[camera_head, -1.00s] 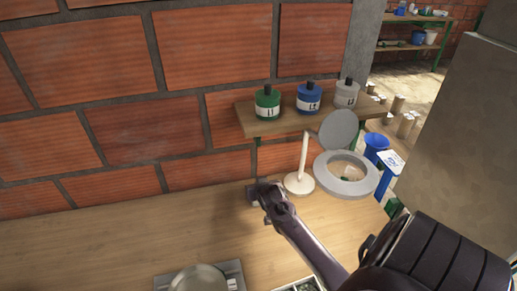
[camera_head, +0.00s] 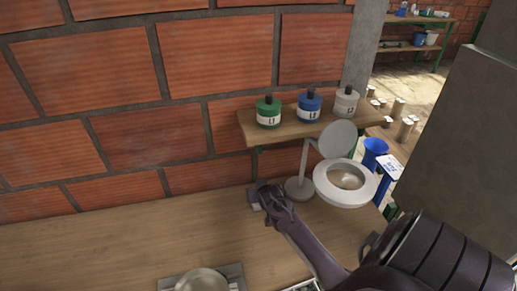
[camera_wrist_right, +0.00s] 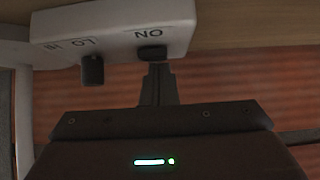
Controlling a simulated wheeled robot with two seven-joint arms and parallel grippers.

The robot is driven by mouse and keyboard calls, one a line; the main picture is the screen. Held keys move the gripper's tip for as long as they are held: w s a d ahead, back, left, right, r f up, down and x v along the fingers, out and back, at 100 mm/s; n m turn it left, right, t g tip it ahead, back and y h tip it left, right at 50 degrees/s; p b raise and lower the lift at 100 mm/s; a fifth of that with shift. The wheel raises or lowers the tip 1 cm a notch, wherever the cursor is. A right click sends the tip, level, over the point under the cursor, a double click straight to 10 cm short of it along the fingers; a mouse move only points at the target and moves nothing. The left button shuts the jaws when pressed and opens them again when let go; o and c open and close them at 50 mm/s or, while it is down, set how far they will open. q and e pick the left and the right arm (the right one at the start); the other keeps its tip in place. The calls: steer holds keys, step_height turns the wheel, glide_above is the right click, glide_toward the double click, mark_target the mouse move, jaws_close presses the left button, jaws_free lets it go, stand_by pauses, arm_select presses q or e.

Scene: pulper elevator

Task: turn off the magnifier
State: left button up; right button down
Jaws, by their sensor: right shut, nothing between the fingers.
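The magnifier (camera_head: 345,183) has a round white ring head, a raised grey disc-shaped cover (camera_head: 338,140), and a grey stand on a round base (camera_head: 299,190). It stands on the wooden table below the shelf. My right gripper (camera_head: 268,196) is shut and empty, left of the base, at a small grey box (camera_head: 254,197). In the right wrist view, a pale control box (camera_wrist_right: 115,30) carries upside-down markings, one reading ON. Its black button (camera_wrist_right: 152,53) by ON is right at my shut fingertips (camera_wrist_right: 156,70); contact is unclear. A black knob (camera_wrist_right: 92,70) sits beside it.
A round metal pan (camera_head: 202,282) is at the front edge of view. The table's left side (camera_head: 80,250) is clear.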

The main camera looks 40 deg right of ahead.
steer(key=shift+s+a+f, duration=0.35)
steer(key=shift+s+f, duration=0.1)
steer(key=shift+s, duration=0.15)
steer(key=shift+w+r+p, duration=0.1)
steer(key=shift+r+p, duration=0.3)
steer(key=r, duration=0.1)
steer(key=r+p, duration=0.1)
steer(key=r, duration=0.1)
steer(key=w+r+p, duration=0.1)
steer(key=shift+d+r, duration=0.15)
steer(key=shift+d, duration=0.2)
steer(key=s+a+r+b, duration=0.1)
steer(key=s+r, duration=0.3)
steer(key=r, duration=0.4)
steer(key=shift+s+a, duration=0.25)
steer(key=shift+a, duration=0.45)
